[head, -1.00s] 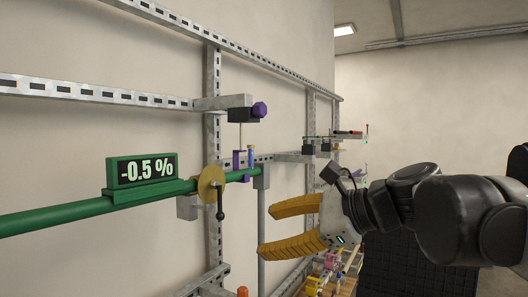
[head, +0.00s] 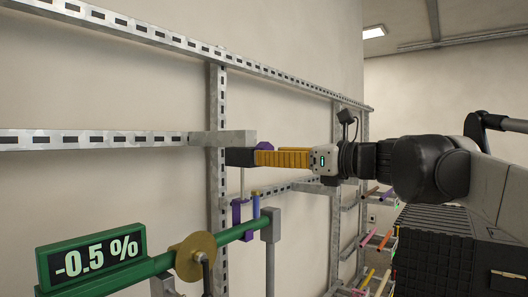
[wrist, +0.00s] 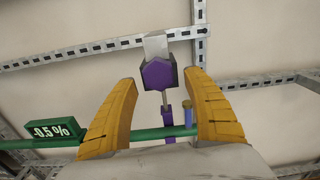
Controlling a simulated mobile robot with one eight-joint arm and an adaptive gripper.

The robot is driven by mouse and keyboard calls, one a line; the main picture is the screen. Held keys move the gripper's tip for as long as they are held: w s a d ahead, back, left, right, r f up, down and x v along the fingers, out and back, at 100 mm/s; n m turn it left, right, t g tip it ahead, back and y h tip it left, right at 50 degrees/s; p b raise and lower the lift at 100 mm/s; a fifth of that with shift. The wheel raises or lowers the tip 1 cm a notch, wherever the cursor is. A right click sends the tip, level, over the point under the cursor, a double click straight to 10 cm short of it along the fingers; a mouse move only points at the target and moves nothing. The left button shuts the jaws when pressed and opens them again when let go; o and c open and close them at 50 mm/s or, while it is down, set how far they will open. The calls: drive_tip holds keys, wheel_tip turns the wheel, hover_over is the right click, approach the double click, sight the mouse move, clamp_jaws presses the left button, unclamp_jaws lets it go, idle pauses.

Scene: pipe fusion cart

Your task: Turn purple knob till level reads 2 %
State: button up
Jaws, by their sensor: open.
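The purple knob (wrist: 159,74) is six-sided and sits on a dark block at the end of a short grey arm. In the wrist view it lies between and just beyond the tips of my gripper (wrist: 164,84), whose yellow fingers are spread open. In the head view my gripper (head: 258,157) points left at the knob, and its fingers hide most of it; only a purple edge (head: 265,145) shows. I cannot tell whether the fingers touch it. The green level display (head: 91,256) reads -0.5 %, and it also shows in the wrist view (wrist: 54,131).
A green pipe (head: 232,234) runs below the knob, with a purple clamp (head: 239,214), a blue pin (head: 256,205) and a brass disc (head: 190,257) with a crank. Slotted metal rails (head: 90,139) line the wall. A shelf with coloured rods stands at right.

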drive_tip(key=shift+x, duration=1.15)
drive_tip(key=c, duration=1.2)
drive_tip(key=shift+o, duration=0.2)
